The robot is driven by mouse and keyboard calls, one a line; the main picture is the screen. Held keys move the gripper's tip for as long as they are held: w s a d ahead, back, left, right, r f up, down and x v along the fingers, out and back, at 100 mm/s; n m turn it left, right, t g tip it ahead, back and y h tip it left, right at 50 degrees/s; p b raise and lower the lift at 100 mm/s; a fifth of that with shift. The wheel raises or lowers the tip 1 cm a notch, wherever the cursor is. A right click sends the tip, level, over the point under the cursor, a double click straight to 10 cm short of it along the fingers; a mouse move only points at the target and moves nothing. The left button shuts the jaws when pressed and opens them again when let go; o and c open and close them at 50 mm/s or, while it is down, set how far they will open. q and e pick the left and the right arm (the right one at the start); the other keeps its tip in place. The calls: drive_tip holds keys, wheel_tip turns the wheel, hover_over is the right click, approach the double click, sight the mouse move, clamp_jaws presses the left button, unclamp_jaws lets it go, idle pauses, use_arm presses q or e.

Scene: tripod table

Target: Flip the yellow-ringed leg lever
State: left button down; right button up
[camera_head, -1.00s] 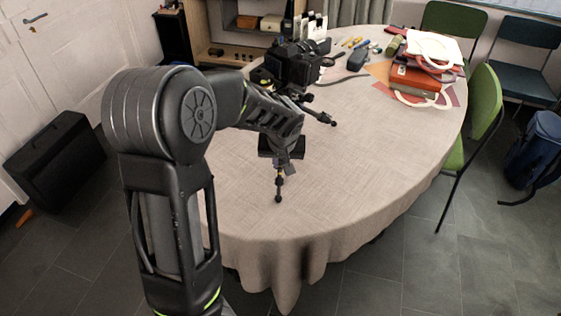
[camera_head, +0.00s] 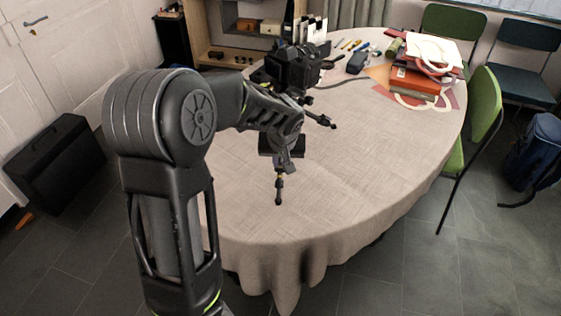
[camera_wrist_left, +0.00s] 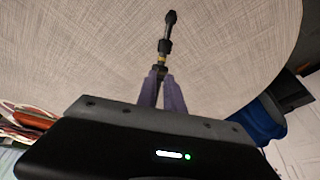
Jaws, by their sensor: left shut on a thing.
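A black tripod with a camera (camera_head: 292,66) on top stands on the cloth-covered round table. One leg (camera_head: 278,190) points toward the table's near edge, and another (camera_head: 319,118) reaches to the right. My left gripper (camera_head: 281,172) is at the near leg, shut on it. In the left wrist view the two fingers (camera_wrist_left: 162,72) sit on either side of the leg (camera_wrist_left: 166,38), just behind a small yellow ring (camera_wrist_left: 162,60). The lever itself is too small to make out, and the fingers partly hide that section. My right gripper is not in view.
The table (camera_head: 370,170) is bare in front and to the right of the tripod. A red-orange stack of books (camera_head: 416,82), a dark pouch (camera_head: 357,62) and small tools lie at the back. A green chair (camera_head: 486,105) stands at the right edge.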

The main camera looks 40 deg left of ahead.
use_arm(q)
drive_tip(key=shift+w+a+r, duration=0.2)
drive_tip(key=shift+w+r, duration=0.1)
idle(0.4)
drive_tip(key=c, duration=1.6)
unclamp_jaws()
drive_tip(key=shift+f, duration=0.1)
drive_tip(key=shift+s, duration=0.1)
drive_tip(key=shift+s+d+r+p, duration=0.4)
drive_tip(key=shift+s+r+p, duration=0.1)
drive_tip(key=shift+r, duration=0.3)
drive_tip(key=shift+s+d+r+p, duration=0.35)
drive_tip(key=shift+s+r+p, duration=0.1)
drive_tip(key=shift+r, duration=0.35)
drive_tip(key=shift+s+d+r+p, duration=0.4)
drive_tip(key=shift+s+r+p, duration=0.1)
drive_tip(key=shift+r, duration=0.3)
